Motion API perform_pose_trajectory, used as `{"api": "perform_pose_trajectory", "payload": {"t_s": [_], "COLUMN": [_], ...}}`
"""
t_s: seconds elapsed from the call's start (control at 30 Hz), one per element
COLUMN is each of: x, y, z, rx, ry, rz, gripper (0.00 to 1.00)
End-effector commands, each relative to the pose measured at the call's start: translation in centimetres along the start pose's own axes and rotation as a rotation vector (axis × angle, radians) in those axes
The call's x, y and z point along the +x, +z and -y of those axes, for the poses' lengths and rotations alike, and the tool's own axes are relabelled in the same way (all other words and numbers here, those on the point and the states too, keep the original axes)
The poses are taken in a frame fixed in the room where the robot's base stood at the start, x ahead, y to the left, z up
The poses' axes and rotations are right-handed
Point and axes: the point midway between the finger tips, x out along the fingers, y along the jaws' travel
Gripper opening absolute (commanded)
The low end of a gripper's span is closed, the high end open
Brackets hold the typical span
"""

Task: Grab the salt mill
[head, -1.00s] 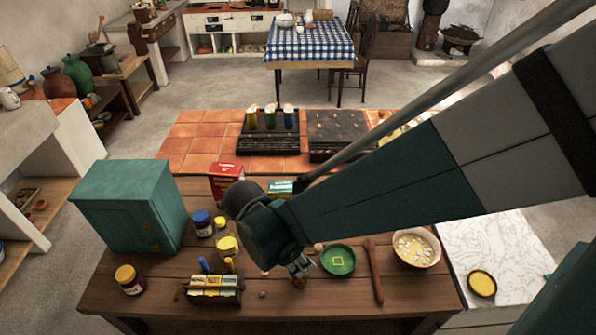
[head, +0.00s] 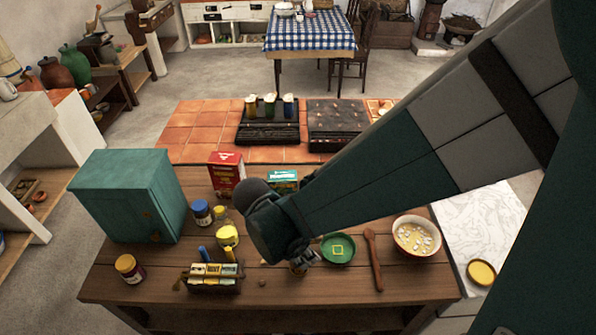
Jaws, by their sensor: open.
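My gripper (head: 299,265) hangs over the front middle of the wooden table (head: 330,288), left of a green plate (head: 338,249) with a yellow square on it. It is small in the view and partly covered by my own wrist; its jaws are open. I cannot make out the salt mill for certain. Something brownish shows close to the fingers, but it is too small to name, and my arm hides the table behind it.
Left of my gripper stand a caddy of packets (head: 213,277), a yellow-lidded jar (head: 130,268), a blue-lidded jar (head: 202,212) and a teal cabinet (head: 130,195). Red (head: 227,174) and green (head: 283,181) boxes stand behind. A wooden spoon (head: 374,260) and a bowl (head: 416,237) are at right.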

Motion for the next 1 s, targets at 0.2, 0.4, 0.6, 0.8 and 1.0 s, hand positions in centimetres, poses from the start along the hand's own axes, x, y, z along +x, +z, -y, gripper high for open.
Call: {"api": "perform_pose_trajectory", "payload": {"t_s": [0.2,0.4,0.6,0.8,1.0], "x": [2.5,3.7,3.9,3.9,3.9], "y": [0.0,0.1,0.1,0.1,0.1], "z": [-0.1,-0.2,-0.1,-0.1,-0.1], "rx": [0.001,0.0,0.0,0.0,0.0], "ry": [0.0,0.0,0.0,0.0,0.0], "rz": [0.0,0.0,0.0,0.0,0.0], "gripper": [0.51,0.51,0.51,0.51,0.51]}}
